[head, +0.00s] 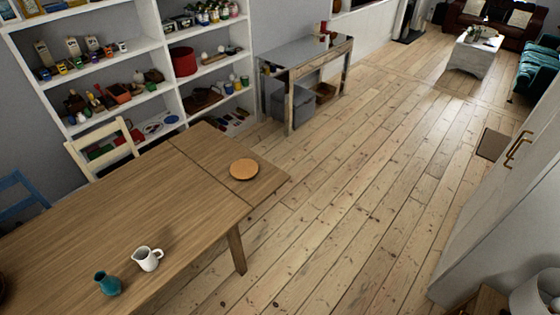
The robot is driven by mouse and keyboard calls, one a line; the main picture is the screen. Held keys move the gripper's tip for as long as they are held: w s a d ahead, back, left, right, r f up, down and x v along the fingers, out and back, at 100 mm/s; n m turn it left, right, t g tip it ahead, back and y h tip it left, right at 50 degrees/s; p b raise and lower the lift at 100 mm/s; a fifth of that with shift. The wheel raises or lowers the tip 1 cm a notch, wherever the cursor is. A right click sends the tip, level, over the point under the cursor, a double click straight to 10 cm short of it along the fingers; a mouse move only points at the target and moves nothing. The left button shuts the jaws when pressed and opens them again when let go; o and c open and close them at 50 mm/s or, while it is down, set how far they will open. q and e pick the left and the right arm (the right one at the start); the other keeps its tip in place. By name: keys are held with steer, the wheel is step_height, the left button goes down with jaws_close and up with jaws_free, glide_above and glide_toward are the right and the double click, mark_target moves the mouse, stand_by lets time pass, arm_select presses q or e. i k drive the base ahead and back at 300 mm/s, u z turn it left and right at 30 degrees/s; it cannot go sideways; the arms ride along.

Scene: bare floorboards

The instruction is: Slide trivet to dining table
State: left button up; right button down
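A round, flat, orange-brown trivet (244,169) lies on the wooden dining table (120,212), on the end section beyond a seam, near the table's far right corner. It lies flat with clear tabletop around it. Neither of my grippers shows in the head view, so their state is hidden.
A white jug (147,258) and a teal vase (107,284) stand on the table's near part. A cream chair (103,145) and a blue chair (22,192) stand along its far side. Shelves (165,85) and a side table (304,60) stand behind. Open floorboards (350,200) lie to the right.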

mark_target(244, 169)
steer(key=z, duration=0.65)
steer(key=i, duration=2.45)
steer(key=u, duration=2.8)
